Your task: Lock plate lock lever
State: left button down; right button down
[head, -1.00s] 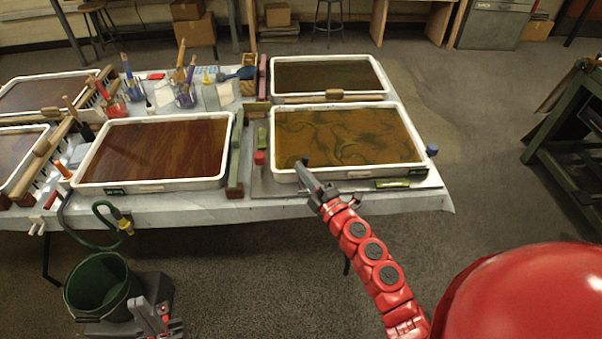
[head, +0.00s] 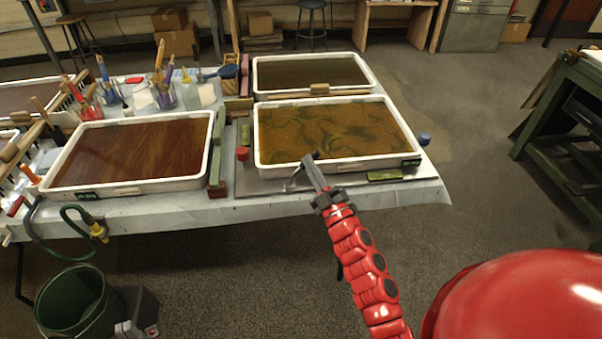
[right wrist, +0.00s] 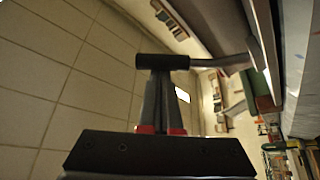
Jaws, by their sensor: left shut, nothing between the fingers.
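The ochre marbled tray (head: 388,162) sits on a grey metal plate (head: 245,187) at the table's front right. The lock lever shows in the right wrist view as a black grip (right wrist: 148,62) on a bent grey arm (right wrist: 232,62). In the head view, its grey arm (head: 293,180) shows small at the plate's front edge. My right gripper (head: 311,166) is at the tray's front side; its fingers are close together and appear shut on the black grip. The fingertips are partly hidden behind it.
A red knob (head: 242,153), a blue knob (head: 425,138) and a green level (head: 385,175) surround the tray. A brown tray (head: 195,182) stands to the left. A green bucket (head: 75,302) and hose (head: 70,238) are below the table.

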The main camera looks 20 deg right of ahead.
jog(key=s+d+f+m+t+h+b, duration=0.1)
jog(key=d+f+m+h+b, duration=0.3)
jog(key=m+h, duration=0.3)
jog(key=shift+f+m+h+b, duration=0.4)
jog(key=shift+m+b, duration=0.35)
jog(key=shift+m, duration=1.55)
jog(key=shift+r, duration=0.15)
notch_tip(320, 180, up, 4)
jog(key=p, duration=0.2)
jog(key=v, duration=1.1)
jog(key=shift+a+b, duration=0.15)
jog(key=shift+b, duration=0.2)
jog(key=shift+w, duration=0.1)
